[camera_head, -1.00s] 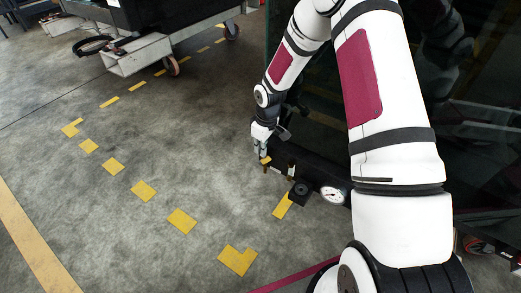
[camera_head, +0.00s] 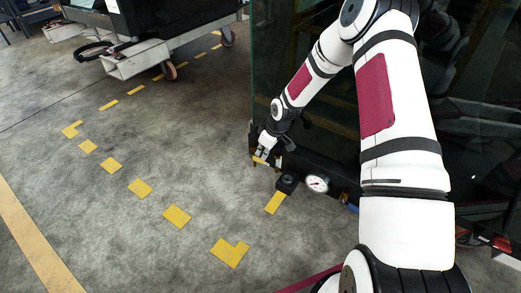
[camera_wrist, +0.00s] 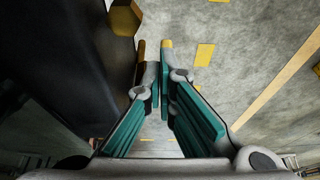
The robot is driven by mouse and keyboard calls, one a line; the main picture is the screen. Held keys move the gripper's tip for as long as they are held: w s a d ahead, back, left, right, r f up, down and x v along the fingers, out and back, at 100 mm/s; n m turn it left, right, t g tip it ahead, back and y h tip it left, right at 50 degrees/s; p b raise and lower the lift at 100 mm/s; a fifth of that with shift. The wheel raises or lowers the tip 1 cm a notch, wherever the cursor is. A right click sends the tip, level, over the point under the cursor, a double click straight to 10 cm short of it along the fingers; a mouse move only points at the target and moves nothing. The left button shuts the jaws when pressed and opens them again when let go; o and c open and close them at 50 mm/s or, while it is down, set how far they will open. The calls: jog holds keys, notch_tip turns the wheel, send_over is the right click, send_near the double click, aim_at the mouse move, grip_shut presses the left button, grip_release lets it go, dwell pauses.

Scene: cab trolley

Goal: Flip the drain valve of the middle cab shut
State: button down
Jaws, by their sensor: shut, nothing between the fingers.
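The middle cab is the dark glass-sided body with a black lower beam (camera_head: 330,192) at the right of the head view. A small yellow lever-like piece (camera_head: 258,160) shows at its near corner, with small brass-coloured parts close by. My gripper (camera_head: 262,155) is right at this piece; the head view does not show whether they touch. In the wrist view my gripper (camera_wrist: 163,75) has its teal-padded fingers together and empty. A yellow tip (camera_wrist: 167,44) and a brown-yellow strip (camera_wrist: 140,48) show just beyond the fingertips. A brass hexagonal fitting (camera_wrist: 125,18) lies at upper left.
A round white gauge (camera_head: 317,184) and a black block (camera_head: 287,183) sit along the beam, right of my gripper. Another trolley (camera_head: 150,52) stands at the back left. The grey floor with yellow marks (camera_head: 140,189) is open to the left.

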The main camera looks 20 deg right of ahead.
jog(key=shift+s+d+f, duration=0.3)
jog(key=shift+s+f, duration=0.1)
jog(key=shift+f, duration=0.35)
dwell(0.3)
jog(key=shift+r, duration=0.35)
jog(key=s+d+r+p, duration=0.4)
jog(key=s+d+r, duration=0.1)
jog(key=s+r, duration=0.1)
jog(key=shift+s+d, duration=0.3)
jog(key=shift+s, duration=0.6)
